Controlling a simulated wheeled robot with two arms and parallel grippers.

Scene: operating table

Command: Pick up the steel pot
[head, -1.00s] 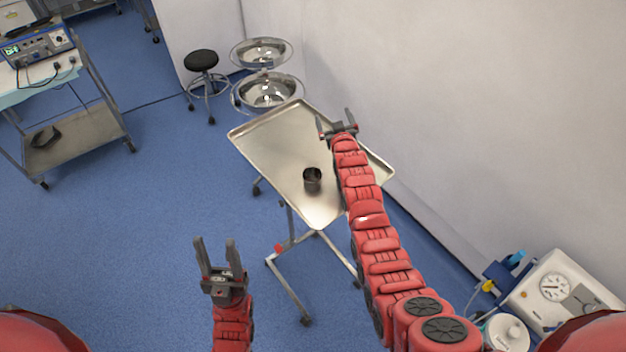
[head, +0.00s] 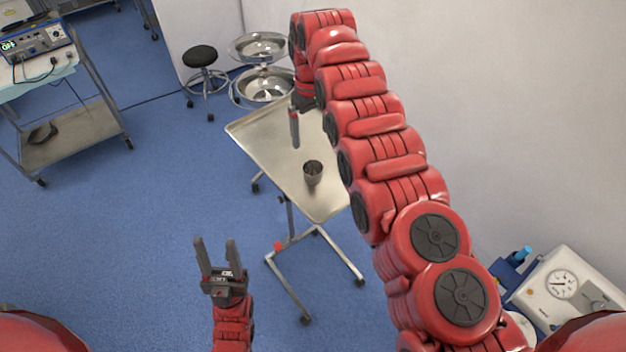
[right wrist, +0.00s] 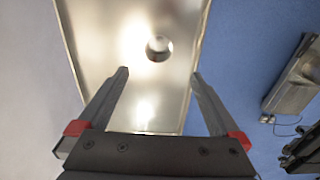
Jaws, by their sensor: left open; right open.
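The steel pot (head: 312,173) is a small dark metal cup standing upright on the steel tray (head: 262,135) of a wheeled stand. My right arm arches high over the tray's right side, and its gripper (head: 296,128) points down above the tray's back part, behind the pot and apart from it. In the right wrist view the pot (right wrist: 159,47) lies ahead, beyond the fingertips of the open, empty right gripper (right wrist: 160,76). My left gripper (head: 215,245) is open and empty, low over the floor in front and left of the tray.
Two steel basins (head: 262,87) on a stand and a black stool (head: 200,58) stand behind the tray. A cart (head: 75,130) is at the left. A white device with a gauge (head: 565,290) is at the lower right. A wall runs close along the right.

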